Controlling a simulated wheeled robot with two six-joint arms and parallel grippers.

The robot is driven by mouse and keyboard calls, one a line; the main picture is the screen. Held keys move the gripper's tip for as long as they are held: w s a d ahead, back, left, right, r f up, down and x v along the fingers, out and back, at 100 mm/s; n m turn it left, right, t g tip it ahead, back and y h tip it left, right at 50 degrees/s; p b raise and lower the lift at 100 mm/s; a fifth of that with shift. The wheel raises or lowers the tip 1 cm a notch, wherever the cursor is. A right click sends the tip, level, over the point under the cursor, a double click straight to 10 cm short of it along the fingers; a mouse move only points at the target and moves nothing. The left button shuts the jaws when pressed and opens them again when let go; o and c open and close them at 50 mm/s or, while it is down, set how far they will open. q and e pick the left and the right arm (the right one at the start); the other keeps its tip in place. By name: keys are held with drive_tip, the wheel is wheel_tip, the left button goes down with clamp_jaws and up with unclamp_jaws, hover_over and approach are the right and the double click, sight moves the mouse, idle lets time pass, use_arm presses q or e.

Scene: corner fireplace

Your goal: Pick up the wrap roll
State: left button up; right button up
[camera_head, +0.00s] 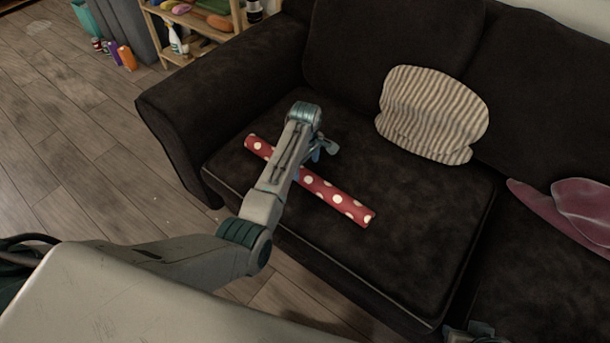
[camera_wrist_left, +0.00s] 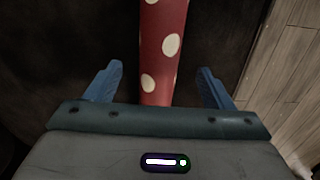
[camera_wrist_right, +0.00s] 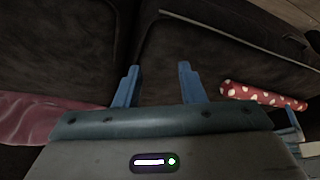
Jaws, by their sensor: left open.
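The wrap roll (camera_head: 335,195) is a red tube with white dots. It lies on the seat of the dark sofa (camera_head: 400,260). My left gripper (camera_head: 318,151) is over the roll's middle, where my arm hides part of it. In the left wrist view the fingers (camera_wrist_left: 161,72) are open, with the roll (camera_wrist_left: 162,50) showing between them; I cannot tell whether they touch it. In the right wrist view my right gripper (camera_wrist_right: 160,78) is open and empty, with the roll (camera_wrist_right: 262,95) off to its right.
A striped cushion (camera_head: 433,115) rests against the sofa back behind the roll. A pink cloth or cushion (camera_head: 570,215) lies on the right seat. The sofa arm (camera_head: 225,95) rises left of the roll. A wooden shelf (camera_head: 195,50) with bottles stands beyond. The seat's front right part is clear.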

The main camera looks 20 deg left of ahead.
sight(306, 173)
use_arm(q)
wheel_tip(306, 173, down, 7)
drive_tip(key=shift+r+b, duration=0.15)
drive_tip(key=shift+b, duration=0.5)
use_arm(e)
drive_tip(key=shift+w+a+f+t+y, duration=0.4)
drive_tip(key=shift+w+a+f+t, duration=0.2)
drive_tip(key=shift+f+t, duration=0.1)
use_arm(q)
drive_tip(key=shift+c, duration=0.3)
drive_tip(key=c, duration=1.1)
